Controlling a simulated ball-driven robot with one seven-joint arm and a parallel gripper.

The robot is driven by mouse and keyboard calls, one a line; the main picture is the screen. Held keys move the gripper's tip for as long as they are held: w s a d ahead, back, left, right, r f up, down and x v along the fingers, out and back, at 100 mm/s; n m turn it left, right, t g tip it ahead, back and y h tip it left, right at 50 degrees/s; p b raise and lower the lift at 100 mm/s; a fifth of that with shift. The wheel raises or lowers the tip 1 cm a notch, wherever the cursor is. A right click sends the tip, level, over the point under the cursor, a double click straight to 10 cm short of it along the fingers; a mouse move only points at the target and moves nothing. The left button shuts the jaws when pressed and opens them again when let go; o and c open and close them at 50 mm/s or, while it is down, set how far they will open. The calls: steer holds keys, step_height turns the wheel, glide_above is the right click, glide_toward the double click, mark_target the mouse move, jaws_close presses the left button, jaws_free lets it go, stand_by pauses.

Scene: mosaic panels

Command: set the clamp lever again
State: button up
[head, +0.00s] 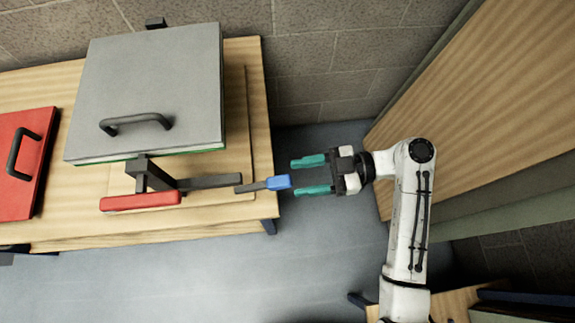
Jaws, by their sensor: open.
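The clamp has a dark bracket (148,174) at the front of a grey lidded box (150,85). A red bar (140,202) lies at its foot. A dark lever arm (208,182) runs right from the bracket. A grey shaft with a blue grip (277,182) continues the line to the right, just past the table's right edge. I cannot tell how the two parts join. My gripper (312,175) is open and empty, its teal fingers pointing left. The fingertips are close to the right end of the blue grip, one above and one below it in the picture.
The wooden table (250,212) holds the box and a red panel with a black handle (22,160) at the left. A wooden surface (490,80) stands to the right behind my arm. Blue-grey floor (210,285) lies open in front of the table.

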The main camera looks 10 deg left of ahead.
steer(key=v, duration=0.5)
steer(key=shift+w+d+r+b, duration=0.1)
steer(key=shift+d+b, duration=0.2)
steer(key=shift+d, duration=0.05)
